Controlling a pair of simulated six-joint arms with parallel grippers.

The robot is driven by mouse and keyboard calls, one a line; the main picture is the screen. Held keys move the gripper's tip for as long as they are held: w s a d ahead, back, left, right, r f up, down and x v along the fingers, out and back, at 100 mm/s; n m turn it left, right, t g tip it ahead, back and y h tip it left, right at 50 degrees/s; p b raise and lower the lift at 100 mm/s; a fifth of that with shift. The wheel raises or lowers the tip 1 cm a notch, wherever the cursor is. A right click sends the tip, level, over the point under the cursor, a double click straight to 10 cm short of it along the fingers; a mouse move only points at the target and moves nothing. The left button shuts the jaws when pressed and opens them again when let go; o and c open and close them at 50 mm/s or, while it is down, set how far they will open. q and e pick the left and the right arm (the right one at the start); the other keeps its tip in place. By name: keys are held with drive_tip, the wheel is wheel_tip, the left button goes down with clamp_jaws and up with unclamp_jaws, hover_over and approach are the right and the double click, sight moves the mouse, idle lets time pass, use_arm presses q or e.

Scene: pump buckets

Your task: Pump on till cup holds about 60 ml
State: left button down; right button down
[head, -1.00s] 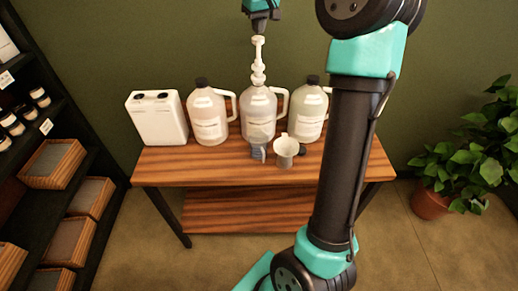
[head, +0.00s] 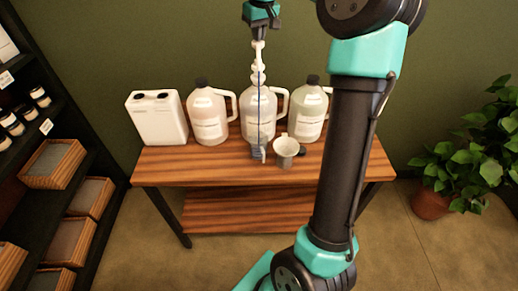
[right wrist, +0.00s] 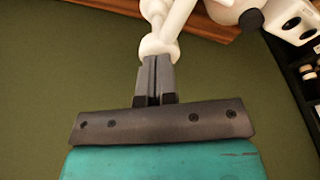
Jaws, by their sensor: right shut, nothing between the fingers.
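The white pump (head: 258,70) stands upright in the neck of the middle jug (head: 258,103). My right gripper (head: 260,36) is shut with nothing in its fingers and points down onto the pump's top. In the right wrist view the closed fingertips (right wrist: 156,60) meet the white pump head (right wrist: 160,46), seemingly touching it. A thin blue stream runs down in front of the middle jug to a small bluish cup (head: 257,153) on the table. The level in that cup is too small to read. My left gripper is out of view.
Jugs flank the middle one on the left (head: 207,115) and right (head: 312,108). A white canister (head: 157,118) stands further left. The front of the wooden table (head: 215,173) is clear.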

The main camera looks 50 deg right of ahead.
drive_tip(key=shift+f, duration=0.45)
drive_tip(key=shift+r, duration=2.1)
wheel_tip(320, 180, up, 5)
